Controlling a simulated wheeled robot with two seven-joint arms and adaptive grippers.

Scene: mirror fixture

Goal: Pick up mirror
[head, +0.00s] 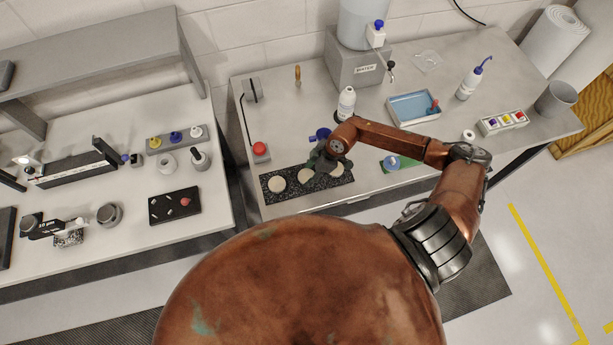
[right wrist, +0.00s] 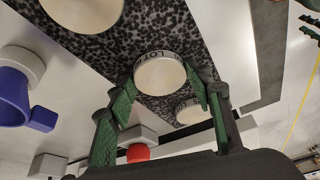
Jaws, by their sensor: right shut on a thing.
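Three pale round discs, which look like the mirrors, are set in a row on a black speckled strip (head: 316,189). The left one (head: 277,184) and the right one (head: 337,170) show beside my right gripper (head: 318,167). In the right wrist view, my right gripper's green fingers (right wrist: 162,90) stand on either side of the middle disc (right wrist: 160,77) and are shut on it. Dark lettering, partly readable as "LOT", runs along its edge. I cannot tell whether it is clear of the strip. My left gripper is not in view.
A blue object (head: 322,133) and a white bottle (head: 346,103) stand behind my right gripper. A red button box (head: 260,152) is to the left. A blue tray (head: 414,107) and a water tank (head: 360,65) stand farther back. The bench's front edge is close to the strip.

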